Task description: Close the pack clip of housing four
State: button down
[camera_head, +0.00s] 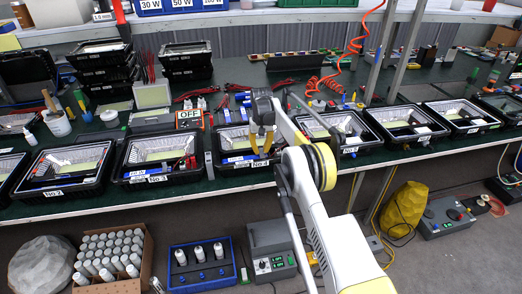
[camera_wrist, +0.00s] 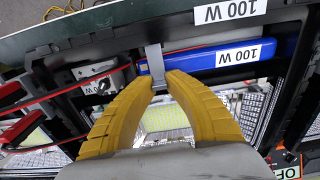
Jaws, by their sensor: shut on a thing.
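Housing four (camera_head: 238,169) is an open black box with a "No 4" label, at the table's front edge in the head view. A blue pack (camera_wrist: 205,62) labelled "100 W" lies along its front wall in the wrist view. The pack clip (camera_wrist: 155,62) is a grey metal strip that crosses the left part of the pack from the housing's rim. My gripper (camera_wrist: 164,80) has yellow fingers, shut on the clip's inner end. In the head view my gripper (camera_head: 262,143) is over housing four, and my arm hides its right part.
Other open housings stand in a row on both sides, such as housing three (camera_head: 127,175) and the one right of my arm (camera_head: 372,145). Red-handled leads (camera_wrist: 22,128) lie left of my fingers. An "OFF" unit (camera_head: 189,117) stands behind.

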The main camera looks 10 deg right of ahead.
jog(key=c, duration=1.3)
grip_release()
jog(key=shift+w+f, duration=0.1)
jog(key=shift+c, duration=0.2)
notch_tip(320, 180, up, 12)
jog(key=shift+s, duration=0.3)
